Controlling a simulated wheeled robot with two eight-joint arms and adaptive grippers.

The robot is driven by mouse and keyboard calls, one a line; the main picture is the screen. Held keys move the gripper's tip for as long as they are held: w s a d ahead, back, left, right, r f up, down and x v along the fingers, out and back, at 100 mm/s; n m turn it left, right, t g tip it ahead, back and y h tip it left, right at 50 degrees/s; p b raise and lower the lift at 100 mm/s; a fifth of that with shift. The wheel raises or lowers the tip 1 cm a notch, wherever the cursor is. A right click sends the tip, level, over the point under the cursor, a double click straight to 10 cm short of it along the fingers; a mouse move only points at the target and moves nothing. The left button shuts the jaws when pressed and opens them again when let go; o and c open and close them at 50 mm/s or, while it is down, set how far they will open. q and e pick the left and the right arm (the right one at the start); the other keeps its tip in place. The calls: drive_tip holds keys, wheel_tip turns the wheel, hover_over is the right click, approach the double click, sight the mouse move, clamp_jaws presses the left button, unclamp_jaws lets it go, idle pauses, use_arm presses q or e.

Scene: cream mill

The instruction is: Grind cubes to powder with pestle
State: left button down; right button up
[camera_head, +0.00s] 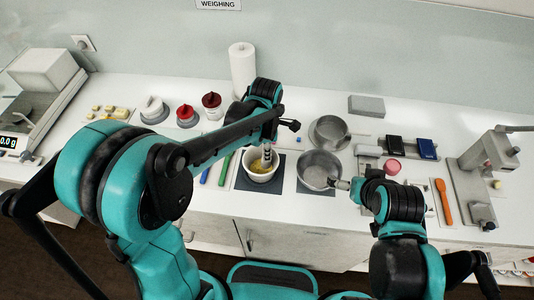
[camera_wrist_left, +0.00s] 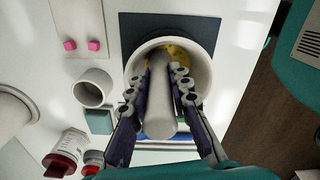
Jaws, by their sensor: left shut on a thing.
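The white mortar (camera_head: 259,176) stands on a dark mat in the head view, with yellow material (camera_wrist_left: 178,53) inside, in the wrist view. My left gripper (camera_head: 266,148) is above it with its fingers on both sides of the pale grey pestle (camera_wrist_left: 161,100), shut on it. The pestle's lower end is inside the mortar; the tip is hidden. Whether the yellow material is cubes or powder I cannot tell. My right gripper (camera_head: 342,184) is at the right rim of a metal pot (camera_head: 318,166); its fingers are too small to read.
Another metal pan (camera_head: 329,131) stands behind the pot. A paper roll (camera_head: 242,68) stands at the back. Red-topped jars (camera_head: 212,104) and a tray of yellow pieces (camera_head: 108,112) are to the left. Two pink cubes (camera_wrist_left: 82,45) lie beside the mat. An orange spatula (camera_head: 444,201) lies right.

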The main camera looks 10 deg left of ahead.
use_arm(q)
drive_tip(key=shift+w+a+r, duration=0.1)
drive_tip(key=shift+w+a, duration=0.3)
drive_tip(key=shift+a, duration=0.4)
drive_tip(key=shift+s+a, duration=0.55)
drive_tip(key=shift+a, duration=0.1)
drive_tip(key=shift+s+a, duration=0.15)
drive_tip(key=shift+s, duration=0.95)
drive_tip(key=shift+s+d, duration=0.2)
drive_tip(key=shift+d, duration=0.3)
drive_tip(key=shift+s+d, duration=0.15)
drive_tip(key=shift+d, duration=0.3)
drive_tip(key=shift+w+d, duration=0.35)
drive_tip(key=shift+d, duration=0.15)
drive_tip(key=shift+w+d+f, duration=0.1)
drive_tip(key=shift+d+f, duration=0.1)
drive_tip(key=shift+d, duration=0.1)
drive_tip(key=shift+w+r, duration=0.1)
drive_tip(key=shift+w, duration=1)
drive_tip(key=shift+w+a+r, duration=0.1)
drive_tip(key=shift+w+a, duration=0.15)
drive_tip(key=shift+a, duration=0.25)
drive_tip(key=shift+w+a, duration=0.2)
drive_tip(key=shift+a, duration=0.3)
drive_tip(key=shift+s+a, duration=0.6)
drive_tip(key=shift+a, duration=0.05)
drive_tip(key=shift+s+a, duration=0.15)
drive_tip(key=shift+s, duration=0.9)
